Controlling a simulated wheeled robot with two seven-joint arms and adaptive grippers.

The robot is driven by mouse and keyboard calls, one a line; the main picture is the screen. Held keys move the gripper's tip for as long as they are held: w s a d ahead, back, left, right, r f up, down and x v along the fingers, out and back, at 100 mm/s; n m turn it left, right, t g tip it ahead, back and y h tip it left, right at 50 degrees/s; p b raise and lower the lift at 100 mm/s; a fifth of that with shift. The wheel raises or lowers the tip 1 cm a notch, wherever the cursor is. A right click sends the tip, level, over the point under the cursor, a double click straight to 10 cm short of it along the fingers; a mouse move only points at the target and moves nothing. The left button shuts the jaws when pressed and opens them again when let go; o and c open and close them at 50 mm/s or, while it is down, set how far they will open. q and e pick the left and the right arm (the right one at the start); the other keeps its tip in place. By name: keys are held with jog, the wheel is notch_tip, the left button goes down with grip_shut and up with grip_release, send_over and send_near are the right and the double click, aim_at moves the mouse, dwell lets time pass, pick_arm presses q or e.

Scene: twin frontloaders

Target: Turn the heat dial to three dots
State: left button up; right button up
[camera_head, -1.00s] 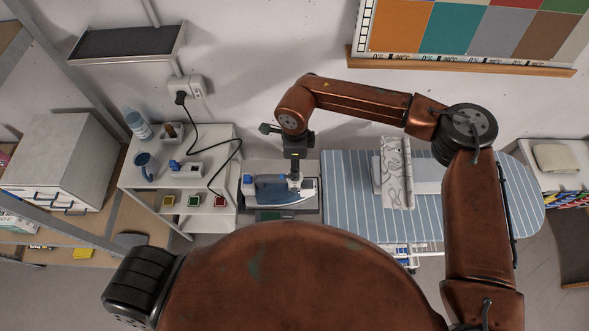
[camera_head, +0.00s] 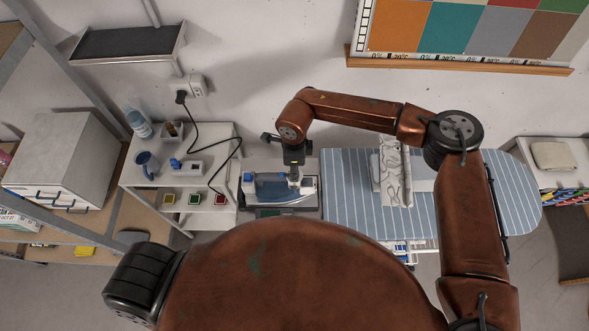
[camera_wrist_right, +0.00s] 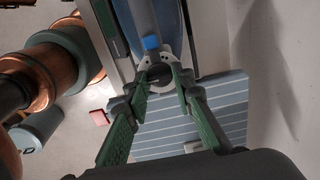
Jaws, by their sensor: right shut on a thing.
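The iron (camera_head: 280,188) is blue and grey and rests on its stand (camera_head: 250,206) left of the ironing board. In the right wrist view the iron's body (camera_wrist_right: 172,25) runs up from a round pale plate with a dark heat dial (camera_wrist_right: 159,72) in it. My right gripper (camera_wrist_right: 162,80) has its green fingers on either side of the dial, shut on it. In the head view the right gripper (camera_head: 294,174) is over the iron, small and partly hidden by its wrist. The dot marks are too small to read. My left gripper is not in view.
The striped ironing board (camera_head: 350,205) stands right of the iron, with a patterned cloth (camera_head: 394,172) on it. A white shelf unit (camera_head: 222,150) on the left bears a mug (camera_head: 147,165) and a bottle (camera_head: 138,122). A black power cord (camera_head: 213,143) runs from the wall socket.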

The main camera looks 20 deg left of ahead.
grip_shut()
